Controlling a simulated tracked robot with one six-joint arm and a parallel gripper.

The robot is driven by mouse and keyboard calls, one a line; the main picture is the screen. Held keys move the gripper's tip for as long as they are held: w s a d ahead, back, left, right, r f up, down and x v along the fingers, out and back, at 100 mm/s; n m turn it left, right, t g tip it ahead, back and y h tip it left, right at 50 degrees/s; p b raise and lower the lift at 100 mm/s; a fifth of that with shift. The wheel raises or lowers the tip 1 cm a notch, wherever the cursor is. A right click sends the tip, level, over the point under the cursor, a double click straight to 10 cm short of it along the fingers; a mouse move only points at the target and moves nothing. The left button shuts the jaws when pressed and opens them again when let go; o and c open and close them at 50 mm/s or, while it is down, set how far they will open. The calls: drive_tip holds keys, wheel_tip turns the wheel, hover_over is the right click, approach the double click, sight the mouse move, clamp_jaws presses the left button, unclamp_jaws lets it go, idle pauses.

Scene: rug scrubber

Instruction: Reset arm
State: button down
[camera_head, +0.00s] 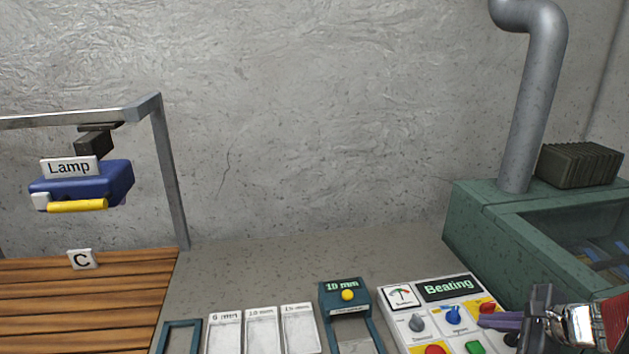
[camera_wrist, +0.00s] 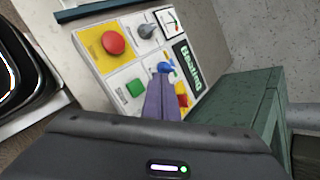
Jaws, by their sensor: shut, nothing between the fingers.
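My gripper (camera_head: 487,321) shows at the lower right of the head view, its purple fingers pointing left over the control panel (camera_head: 402,318). The fingers are shut together with nothing between them. In the wrist view my gripper (camera_wrist: 162,82) reaches toward the panel (camera_wrist: 95,45), which carries a red button (camera_wrist: 113,39), a green button (camera_wrist: 135,89), a grey knob and a blue knob (camera_wrist: 165,67). The fingers overlap the panel near the blue knob and a red switch; I cannot tell if they touch. The panel's display reads "Beating".
A green machine (camera_head: 480,215) with a grey pipe (camera_head: 531,100) stands at the right. Left of the panel are a 10 mm holder (camera_head: 338,288) and several labelled white trays (camera_head: 262,330). A blue lamp (camera_head: 95,183) hangs over a wooden slatted surface (camera_head: 70,310).

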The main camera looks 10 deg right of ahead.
drive_tip(key=s+a+r+n+g, duration=0.1)
drive_tip(key=s+a+r+n, duration=0.1)
drive_tip(key=a+n, duration=0.6)
drive_tip(key=s+a+r+n+g+h, duration=0.1)
drive_tip(key=s+a+n, duration=0.3)
drive_tip(key=a+n, duration=0.4)
drive_tip(key=s+a+r+n+g+h, duration=0.1)
drive_tip(key=s+a+r+n, duration=0.2)
drive_tip(key=a+n, duration=0.5)
drive_tip(key=a, duration=0.3)
drive_tip(key=shift+a+r, duration=0.25)
drive_tip(key=shift+a, duration=0.1)
